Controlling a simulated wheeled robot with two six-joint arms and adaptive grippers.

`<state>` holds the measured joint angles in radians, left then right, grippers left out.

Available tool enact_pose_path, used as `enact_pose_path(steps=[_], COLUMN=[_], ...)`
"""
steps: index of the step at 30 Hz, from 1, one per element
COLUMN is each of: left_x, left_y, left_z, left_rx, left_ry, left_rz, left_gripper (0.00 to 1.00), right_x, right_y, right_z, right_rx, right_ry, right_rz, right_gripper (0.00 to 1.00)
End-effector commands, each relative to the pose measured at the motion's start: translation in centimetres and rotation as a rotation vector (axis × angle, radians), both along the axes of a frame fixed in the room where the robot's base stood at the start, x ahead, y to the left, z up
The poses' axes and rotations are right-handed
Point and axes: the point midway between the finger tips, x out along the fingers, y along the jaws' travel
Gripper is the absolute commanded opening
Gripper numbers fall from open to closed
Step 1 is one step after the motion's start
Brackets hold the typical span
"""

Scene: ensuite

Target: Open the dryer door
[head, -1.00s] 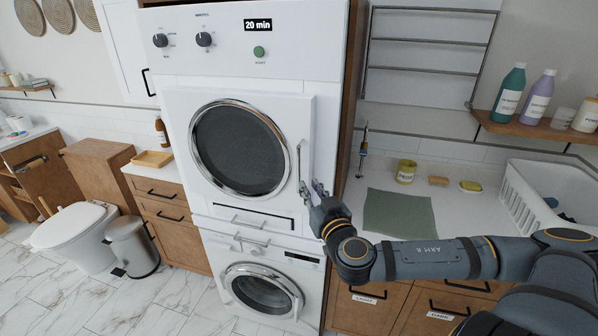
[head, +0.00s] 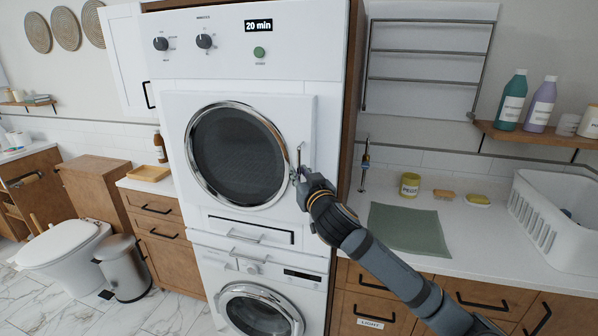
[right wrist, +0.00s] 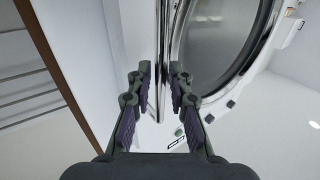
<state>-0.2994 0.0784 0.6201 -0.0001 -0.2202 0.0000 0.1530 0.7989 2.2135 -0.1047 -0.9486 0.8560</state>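The dryer is the upper white machine (head: 227,60), with a "20 min" display. Its door (head: 304,112) is a white panel with a round dark window, and it looks closed. The upright metal door handle (head: 299,152) is on the door's right side. My right gripper (head: 296,176) is at the lower part of this handle. In the right wrist view the handle (right wrist: 162,50) runs upright between the two fingers of the gripper (right wrist: 160,76), which stand apart with gaps beside the bar. My left gripper is not in view.
A second machine (head: 222,274) with a round door stands below the dryer. The counter at right holds a green cloth (head: 408,228), a yellow jar (head: 410,185) and a white basket (head: 560,215). A shelf (head: 535,135) with bottles is above. A toilet and bin (head: 122,268) stand at left.

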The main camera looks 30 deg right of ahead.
Motion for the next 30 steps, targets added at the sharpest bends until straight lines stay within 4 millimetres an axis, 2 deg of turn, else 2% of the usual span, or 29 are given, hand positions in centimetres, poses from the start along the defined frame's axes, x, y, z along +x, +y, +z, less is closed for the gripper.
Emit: enact_pose_path(steps=[11, 12, 16, 30], left_x=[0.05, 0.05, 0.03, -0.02], left_y=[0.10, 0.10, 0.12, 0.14], left_z=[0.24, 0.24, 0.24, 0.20], left_rx=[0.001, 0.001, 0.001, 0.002], left_ry=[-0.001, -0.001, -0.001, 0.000], left_rz=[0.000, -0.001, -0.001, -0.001], left_gripper=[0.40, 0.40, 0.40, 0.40], right_x=[0.73, 0.72, 0.71, 0.68], right_y=[-0.11, -0.11, -0.12, -0.12], right_z=[-0.08, -0.08, -0.08, -0.13], right_rx=[-0.002, -0.002, -0.002, 0.000], right_ry=[0.001, 0.001, 0.001, 0.001], right_rz=[0.001, 0.001, 0.001, -0.002], right_gripper=[0.19, 0.18, 0.00, 0.00])
